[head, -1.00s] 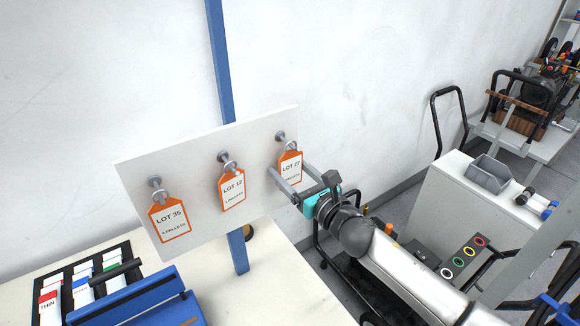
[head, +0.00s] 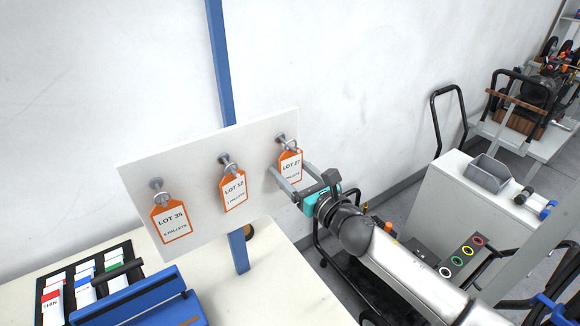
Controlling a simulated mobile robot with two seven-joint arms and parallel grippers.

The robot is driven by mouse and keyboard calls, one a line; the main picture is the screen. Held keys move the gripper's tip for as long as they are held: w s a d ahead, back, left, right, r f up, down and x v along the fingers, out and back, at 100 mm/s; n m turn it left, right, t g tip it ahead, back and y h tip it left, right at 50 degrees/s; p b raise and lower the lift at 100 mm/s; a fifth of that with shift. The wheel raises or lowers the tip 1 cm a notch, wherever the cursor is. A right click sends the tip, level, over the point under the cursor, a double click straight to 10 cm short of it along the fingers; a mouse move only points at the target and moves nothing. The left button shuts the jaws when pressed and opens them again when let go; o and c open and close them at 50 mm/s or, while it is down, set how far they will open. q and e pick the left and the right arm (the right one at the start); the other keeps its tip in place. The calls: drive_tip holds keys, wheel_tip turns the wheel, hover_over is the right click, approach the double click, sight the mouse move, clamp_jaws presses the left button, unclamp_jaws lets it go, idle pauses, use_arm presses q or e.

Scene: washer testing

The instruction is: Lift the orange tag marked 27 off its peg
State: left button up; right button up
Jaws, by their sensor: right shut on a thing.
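The orange tag marked LOT 27 (head: 290,163) is at the right end of a white board (head: 205,160), at its metal peg (head: 281,139). My right gripper (head: 284,183) comes in from the lower right and is shut on this tag, one finger on each side of its lower part. The fingers hide part of the tag's lower edge. I cannot tell whether the tag's ring still rests on the peg. The LOT 12 tag (head: 233,191) hangs on the middle peg and the LOT 35 tag (head: 170,218) on the left peg. My left gripper is not in view.
A blue post (head: 222,65) carries the board above a cream table (head: 265,270). A blue case (head: 140,300) and a rack of labelled cards (head: 85,278) are at lower left. A white cabinet with a grey bin (head: 488,172) stands at right. The wall is close behind the board.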

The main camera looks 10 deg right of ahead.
sight(292, 168)
drive_tip(key=shift+r, duration=0.35)
drive_tip(key=shift+s+d+r, duration=0.1)
drive_tip(key=shift+s+d, duration=0.2)
drive_tip(key=shift+s, duration=0.5)
drive_tip(key=shift+c, duration=0.5)
drive_tip(key=shift+s+d, duration=0.2)
drive_tip(key=shift+s, duration=0.25)
drive_tip(key=shift+p+v, duration=0.3)
drive_tip(key=shift+v, duration=2.1)
